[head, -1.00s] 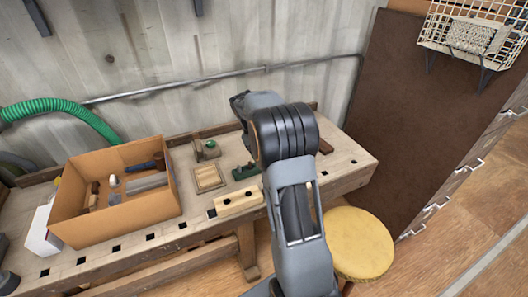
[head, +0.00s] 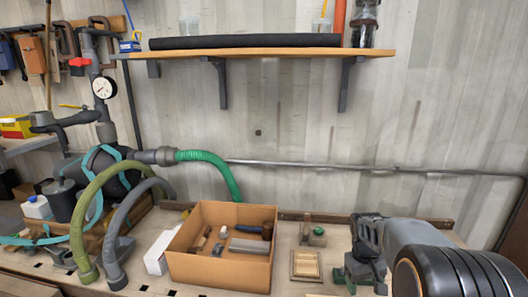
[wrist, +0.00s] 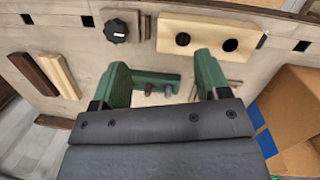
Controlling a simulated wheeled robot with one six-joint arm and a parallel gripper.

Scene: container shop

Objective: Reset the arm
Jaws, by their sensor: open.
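My gripper (wrist: 160,75) is open in the wrist view, its two green fingers apart with nothing held between them. It hangs over the workbench. A green tool (wrist: 155,82) with small brown and grey knobs lies on the bench and shows between the fingers. In the head view my grey arm comes in from the lower right, and my gripper (head: 352,278) is at its end, pointing down near the bench. Green parts there overlap, so I cannot tell fingers from tool.
An open cardboard box (head: 220,275) with several tools stands left of my arm. A framed wooden piece (head: 306,265) lies between them. A wooden block with two dark holes (wrist: 208,38) lies near my fingers. A shelf (head: 260,53) runs above, and hoses (head: 215,165) stand left.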

